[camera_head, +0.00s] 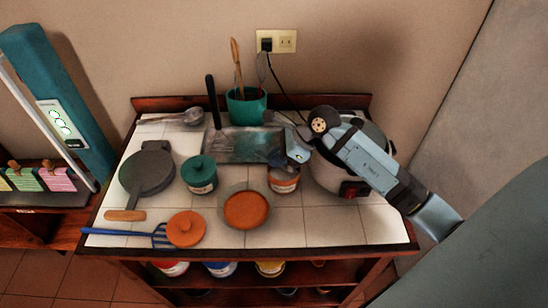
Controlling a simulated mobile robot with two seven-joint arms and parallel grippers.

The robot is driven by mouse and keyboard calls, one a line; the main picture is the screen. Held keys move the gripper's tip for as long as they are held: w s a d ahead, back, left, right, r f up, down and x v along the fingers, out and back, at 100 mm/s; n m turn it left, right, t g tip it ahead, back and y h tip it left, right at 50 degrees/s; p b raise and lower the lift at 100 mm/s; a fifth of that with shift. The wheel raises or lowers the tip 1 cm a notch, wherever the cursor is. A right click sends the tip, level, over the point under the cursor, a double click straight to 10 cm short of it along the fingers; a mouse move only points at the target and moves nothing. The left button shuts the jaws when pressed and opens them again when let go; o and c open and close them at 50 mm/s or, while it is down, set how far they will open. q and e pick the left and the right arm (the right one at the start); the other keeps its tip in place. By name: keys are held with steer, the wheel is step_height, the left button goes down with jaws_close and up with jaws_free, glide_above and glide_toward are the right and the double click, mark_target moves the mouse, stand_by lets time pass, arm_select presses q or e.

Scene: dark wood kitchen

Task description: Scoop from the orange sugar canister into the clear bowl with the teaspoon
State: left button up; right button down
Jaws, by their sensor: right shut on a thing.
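The orange sugar canister (284,184), with a pale label band, stands right of the counter's middle. My right gripper (297,156) is just above its top and hides part of the opening. The gripper is shut on the teaspoon, which is mostly hidden; a thin grey piece shows up-left of the fingers. I cannot tell whether the spoon's bowl is inside the canister. The clear bowl (265,226) stands in front and to the left, with a round orange surface inside it. An orange lid (186,229) lies left of the bowl. My left gripper is out of view.
A teal canister (199,176), a metal tray (243,145) and a grey pan (147,174) stand left and behind. A blue-handled fork (125,234) lies front left. A teal utensil pot (246,107) is at the back. A rounded appliance (325,178) stands close right of the canister.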

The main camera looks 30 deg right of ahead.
step_height(320, 180, up, 4)
steer(key=shift+w+a+r+p, duration=0.1)
steer(key=shift+p, duration=0.85)
steer(key=shift+a+r+p, duration=0.1)
steer(key=shift+r+p, duration=0.55)
steer(key=shift+r, duration=0.05)
steer(key=shift+w+a+r+g+h+p, duration=0.15)
steer(key=shift+a+r+g+h+p, duration=0.1)
steer(key=shift+h+p, duration=0.25)
steer(key=shift+w+a+r+g+h+p, duration=0.1)
steer(key=shift+w+r+g+h+p, duration=0.15)
steer(key=shift+p, duration=0.45)
steer(key=shift+a+r+g+h+p, duration=0.2)
steer(key=shift+g+h+p, duration=0.1)
steer(key=shift+h+p, duration=0.2)
steer(key=shift+w+a+p, duration=0.1)
steer(key=shift+a+p, duration=0.05)
steer(key=shift+p, duration=0.2)
steer(key=shift+h, duration=0.25)
steer(key=shift+a+f, duration=0.1)
